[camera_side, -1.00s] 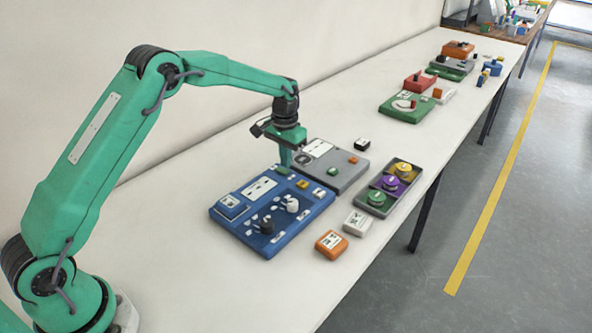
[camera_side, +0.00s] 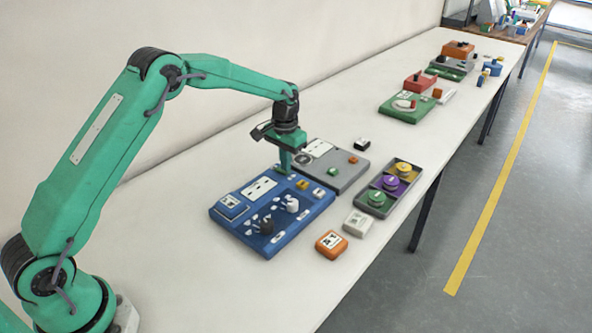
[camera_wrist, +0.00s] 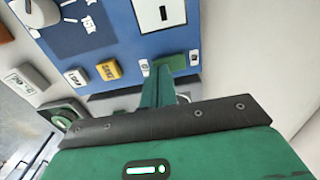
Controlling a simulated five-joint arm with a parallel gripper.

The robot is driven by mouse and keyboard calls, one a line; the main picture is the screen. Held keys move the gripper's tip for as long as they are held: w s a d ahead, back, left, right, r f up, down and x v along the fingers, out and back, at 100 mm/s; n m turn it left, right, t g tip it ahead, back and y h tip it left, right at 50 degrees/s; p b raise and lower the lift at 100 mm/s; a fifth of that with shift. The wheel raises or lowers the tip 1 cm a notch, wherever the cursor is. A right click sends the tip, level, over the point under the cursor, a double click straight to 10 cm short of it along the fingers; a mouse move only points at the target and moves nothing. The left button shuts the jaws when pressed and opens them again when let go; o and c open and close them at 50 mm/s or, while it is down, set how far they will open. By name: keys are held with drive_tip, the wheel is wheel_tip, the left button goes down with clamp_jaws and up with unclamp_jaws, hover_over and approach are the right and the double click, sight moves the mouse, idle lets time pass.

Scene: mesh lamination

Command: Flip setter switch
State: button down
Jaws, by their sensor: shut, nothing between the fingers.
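The blue control panel (camera_side: 232,228) lies flat on the white table; part of it shows in the wrist view (camera_wrist: 120,47). A small green switch-like part (camera_wrist: 176,62) sits near the panel's edge between two small white labels. My gripper (camera_side: 285,168) points down over the panel's far end, its fingers together and empty. In the wrist view my fingertips (camera_wrist: 162,72) are right at the green part and cover some of it; I cannot tell whether they touch it. A yellow button (camera_wrist: 108,70) sits beside it.
A grey panel (camera_side: 345,178) adjoins the blue panel's far side. A tray with green, purple and yellow knobs (camera_side: 361,201) stands to the right. White (camera_side: 357,223) and orange (camera_side: 331,244) blocks lie near the front edge. The table left of the panel is clear.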

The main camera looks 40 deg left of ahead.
drive_tip(key=shift+f, duration=0.4)
drive_tip(key=shift+r, duration=0.2)
idle(0.3)
drive_tip(key=shift+r, duration=3.35)
